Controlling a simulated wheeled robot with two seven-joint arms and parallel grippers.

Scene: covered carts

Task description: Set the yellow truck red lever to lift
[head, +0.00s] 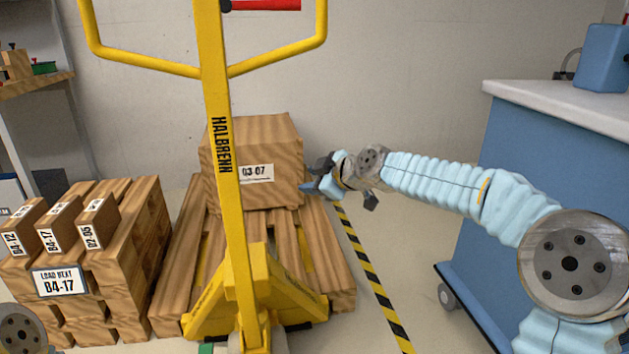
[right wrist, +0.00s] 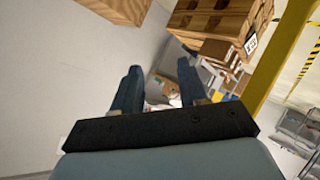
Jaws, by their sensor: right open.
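The yellow truck (head: 239,215) stands in the middle of the head view, its upright mast and looped handle rising past the top edge. A red part (head: 265,4), likely the red lever, shows at the top beside the mast and is cut off by the frame, so its setting cannot be read. My right gripper (head: 312,180) is right of the mast, beside the carton, well below the red part. It is open and empty; its two fingers (right wrist: 158,88) stand apart in the right wrist view. A yellow post (right wrist: 280,60) shows right of them. My left gripper is out of view.
A carton marked 03-07 (head: 275,145) sits on a wooden pallet (head: 325,262) behind the mast. Smaller labelled boxes (head: 97,222) on a wooden stack stand left. A blue cabinet (head: 530,165) stands right. Striped floor tape (head: 375,280) crosses clear floor.

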